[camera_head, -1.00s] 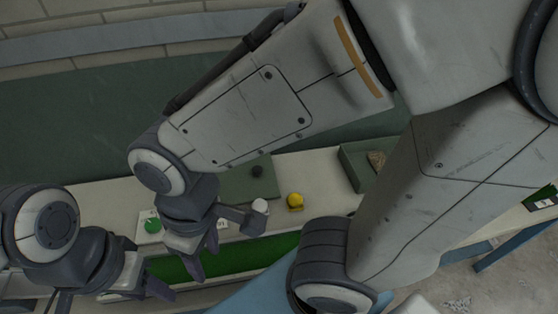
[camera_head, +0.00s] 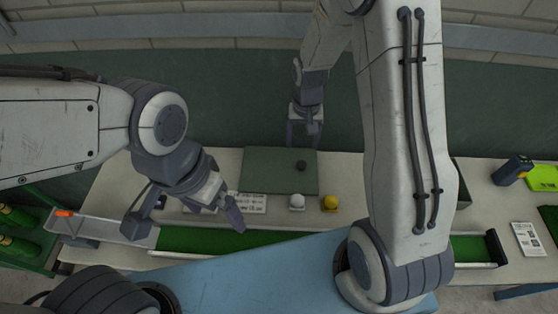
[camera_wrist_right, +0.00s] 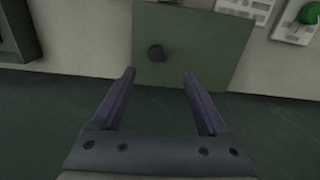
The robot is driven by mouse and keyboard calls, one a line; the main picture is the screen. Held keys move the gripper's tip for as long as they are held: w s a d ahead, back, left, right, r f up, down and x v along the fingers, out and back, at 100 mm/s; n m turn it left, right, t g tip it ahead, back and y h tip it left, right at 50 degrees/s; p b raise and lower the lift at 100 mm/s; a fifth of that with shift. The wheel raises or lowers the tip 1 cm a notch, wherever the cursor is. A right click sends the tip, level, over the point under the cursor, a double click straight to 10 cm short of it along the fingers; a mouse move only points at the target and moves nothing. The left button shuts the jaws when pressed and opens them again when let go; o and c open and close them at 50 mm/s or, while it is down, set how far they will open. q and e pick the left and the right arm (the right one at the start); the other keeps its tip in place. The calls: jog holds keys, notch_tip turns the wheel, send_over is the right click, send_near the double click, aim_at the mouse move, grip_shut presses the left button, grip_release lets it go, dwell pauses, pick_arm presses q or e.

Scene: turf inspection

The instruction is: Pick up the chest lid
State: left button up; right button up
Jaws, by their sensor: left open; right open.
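The chest lid (camera_head: 262,172) is a flat dark green square panel with a small black knob (camera_head: 301,165), lying at the back of the white table. In the right wrist view the lid (camera_wrist_right: 210,60) and its knob (camera_wrist_right: 156,53) show beyond my fingertips. My right gripper (camera_head: 303,143) is open and empty at the lid's far edge, with the knob ahead between the lines of its fingers (camera_wrist_right: 159,75). My left gripper (camera_head: 184,226) is open and empty over the front left of the table, apart from the lid. No chest body shows clearly under the lid.
A white ball (camera_head: 296,201) and a yellow ball (camera_head: 330,202) stand just in front of the lid. A green turf strip (camera_head: 200,240) runs along the table front.

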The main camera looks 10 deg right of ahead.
jog(key=p, duration=0.1)
send_over(301, 164)
notch_tip(301, 164, down, 6)
jog(key=shift+r, duration=0.1)
jog(key=shift+s+f+p, duration=0.1)
jog(key=shift+f+p, duration=0.55)
notch_tip(301, 164, down, 3)
jog(key=shift+f+p, duration=0.1)
jog(key=shift+p, duration=0.6)
jog(key=shift+f, duration=0.4)
grip_shut()
